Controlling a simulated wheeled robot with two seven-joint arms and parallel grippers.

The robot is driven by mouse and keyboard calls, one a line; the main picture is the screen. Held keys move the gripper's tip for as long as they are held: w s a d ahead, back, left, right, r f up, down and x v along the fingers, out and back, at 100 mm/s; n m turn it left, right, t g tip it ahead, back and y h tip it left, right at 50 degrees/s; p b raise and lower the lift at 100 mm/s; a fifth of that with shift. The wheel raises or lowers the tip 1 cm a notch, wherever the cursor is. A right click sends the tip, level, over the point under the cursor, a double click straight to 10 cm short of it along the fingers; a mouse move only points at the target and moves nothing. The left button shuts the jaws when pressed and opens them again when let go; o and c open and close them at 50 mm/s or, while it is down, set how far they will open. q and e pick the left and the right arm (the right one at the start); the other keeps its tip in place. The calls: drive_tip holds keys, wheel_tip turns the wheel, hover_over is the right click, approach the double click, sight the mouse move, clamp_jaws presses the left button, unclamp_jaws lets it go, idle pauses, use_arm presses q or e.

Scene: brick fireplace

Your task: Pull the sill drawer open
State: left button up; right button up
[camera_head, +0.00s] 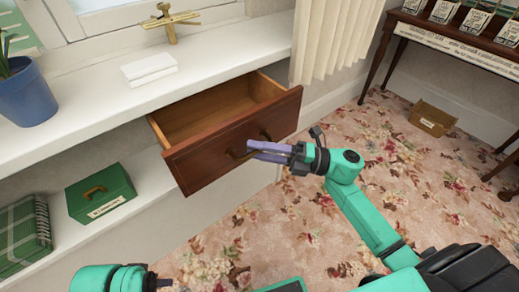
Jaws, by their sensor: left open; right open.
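The sill drawer (215,151) is brown wood and stands pulled out from under the white sill, with its inside (220,108) showing empty. Its dark curved handle (236,155) is on the front panel. My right gripper (254,151), with purple fingers, is open at the drawer front, its fingertips at the handle and partly covering it. I cannot tell whether the fingers touch the handle. My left gripper (160,284) is open at the bottom edge, mostly cut off and away from the drawer.
On the white sill (85,90) are a blue plant pot (26,94), a white folded stack (149,67) and a brass latch (171,24). Below are a green box (101,194) and a plaid book (25,236). A cream curtain (335,38) hangs right of the drawer. The floral carpet (400,185) is mostly clear.

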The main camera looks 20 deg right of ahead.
drive_tip(key=v, duration=1.4)
drive_tip(key=shift+d, duration=0.25)
